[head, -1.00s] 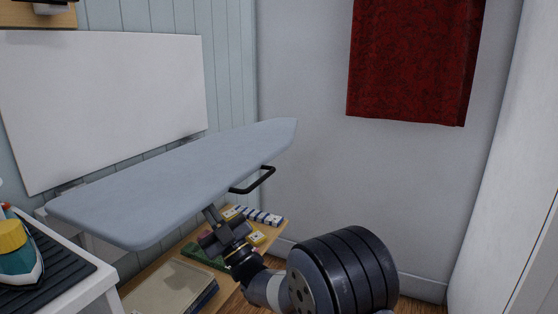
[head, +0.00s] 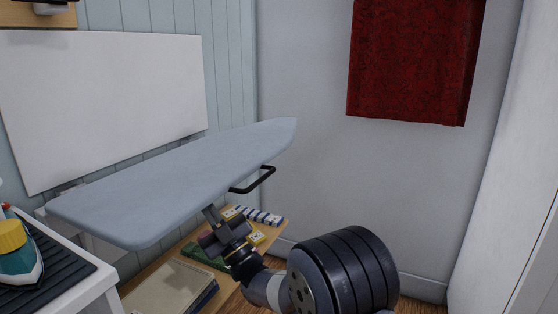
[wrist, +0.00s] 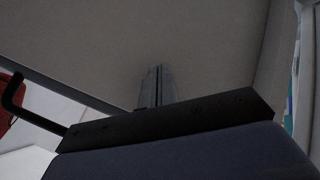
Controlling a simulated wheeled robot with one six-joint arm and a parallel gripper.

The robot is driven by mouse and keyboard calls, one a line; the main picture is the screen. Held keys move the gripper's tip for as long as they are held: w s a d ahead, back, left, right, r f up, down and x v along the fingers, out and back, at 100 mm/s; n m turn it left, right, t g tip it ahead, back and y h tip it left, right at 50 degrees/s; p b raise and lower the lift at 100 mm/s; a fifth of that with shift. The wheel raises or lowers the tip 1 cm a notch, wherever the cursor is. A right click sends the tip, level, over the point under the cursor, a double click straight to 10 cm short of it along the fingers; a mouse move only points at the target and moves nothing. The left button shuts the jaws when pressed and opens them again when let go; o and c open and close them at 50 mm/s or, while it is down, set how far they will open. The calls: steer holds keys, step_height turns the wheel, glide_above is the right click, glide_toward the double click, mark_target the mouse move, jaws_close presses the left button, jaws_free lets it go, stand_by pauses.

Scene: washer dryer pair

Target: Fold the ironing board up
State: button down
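The ironing board (head: 180,180) is pale blue-grey and stands out flat, roughly level, from the wall-side white panel (head: 105,105). A black bar handle (head: 256,181) sticks out from its right edge; it also shows at the left of the wrist view (wrist: 14,98). My gripper (head: 210,213) is under the board's near right edge, fingers pointing up. In the wrist view the fingertips (wrist: 157,72) are together against the background of the board's grey underside (wrist: 215,50), with nothing seen between them. I cannot tell whether they touch it.
Below the board is a wooden shelf (head: 135,292) with folded cloths and a box. A white table (head: 95,285) with an iron (head: 20,262) on a dark mat is at the lower left. A red towel (head: 412,60) hangs on the back wall. A white surface bounds the right.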

mark_target(210, 185)
steer(key=shift+s+r, duration=0.1)
steer(key=shift+r, duration=1.95)
steer(key=shift+r, duration=1.7)
steer(key=shift+a+r+p, duration=0.1)
steer(key=shift+r+p, duration=0.1)
steer(key=shift+p, duration=0.1)
steer(key=shift+w+a+r+p, duration=0.15)
steer(key=shift+a+r, duration=0.05)
steer(key=shift+r, duration=0.6)
steer(key=shift+w+a+r+p, duration=0.15)
steer(key=shift+r, duration=0.65)
